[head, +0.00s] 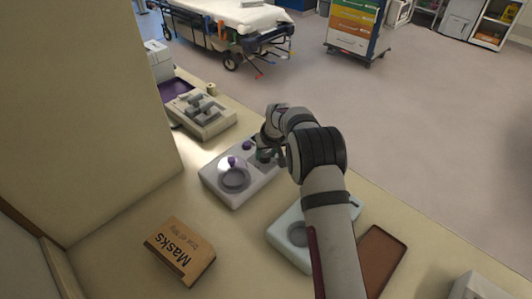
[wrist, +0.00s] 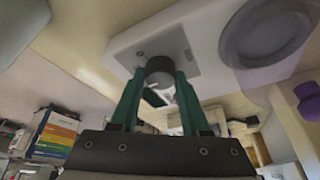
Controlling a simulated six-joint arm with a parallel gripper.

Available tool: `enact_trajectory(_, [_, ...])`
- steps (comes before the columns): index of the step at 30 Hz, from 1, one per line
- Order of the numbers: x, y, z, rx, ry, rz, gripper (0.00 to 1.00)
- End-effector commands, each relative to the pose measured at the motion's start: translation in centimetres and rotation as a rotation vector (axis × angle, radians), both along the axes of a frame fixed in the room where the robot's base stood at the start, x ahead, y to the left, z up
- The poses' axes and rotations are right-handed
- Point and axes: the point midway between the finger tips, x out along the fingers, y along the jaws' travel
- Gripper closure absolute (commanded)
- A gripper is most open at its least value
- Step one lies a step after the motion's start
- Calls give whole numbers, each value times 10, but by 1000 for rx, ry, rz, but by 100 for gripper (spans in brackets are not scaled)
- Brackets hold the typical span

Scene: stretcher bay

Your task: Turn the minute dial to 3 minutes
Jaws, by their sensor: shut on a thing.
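The white device with the dial (head: 214,187) stands on the counter in the head view, with a round grey dish in its near part. My gripper (head: 266,156) reaches down over its far right end and mostly hides the dial there. I cannot read the minute marks or the dial's pointer.
A Masks box (head: 180,251) lies at the front left. A pale unit with a round recess (head: 283,241) and a brown tray (head: 381,262) are near my arm. A grey-beige device (head: 205,122) stands behind. Bare counter lies between box and devices.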

Motion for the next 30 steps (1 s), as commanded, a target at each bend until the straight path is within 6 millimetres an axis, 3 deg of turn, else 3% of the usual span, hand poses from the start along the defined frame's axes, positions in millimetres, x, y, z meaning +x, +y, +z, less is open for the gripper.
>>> enact_trajectory(1, [0, 0, 0, 0, 0, 0, 85])
enact_trajectory(4, [0, 0, 0, 1, 0, 0, 100])
enact_trajectory(8, [0, 0, 0, 0, 1, 14, 100])
enact_trajectory(18, [2, -2, 0, 1, 1, 333, 100])
enact_trajectory(28, [1, -2, 0, 1, 1, 367, 100])
enact_trajectory(29, [1, -2, 0, 1, 1, 367, 50])
enact_trajectory(30, [1, -2, 0, 1, 1, 367, 43])
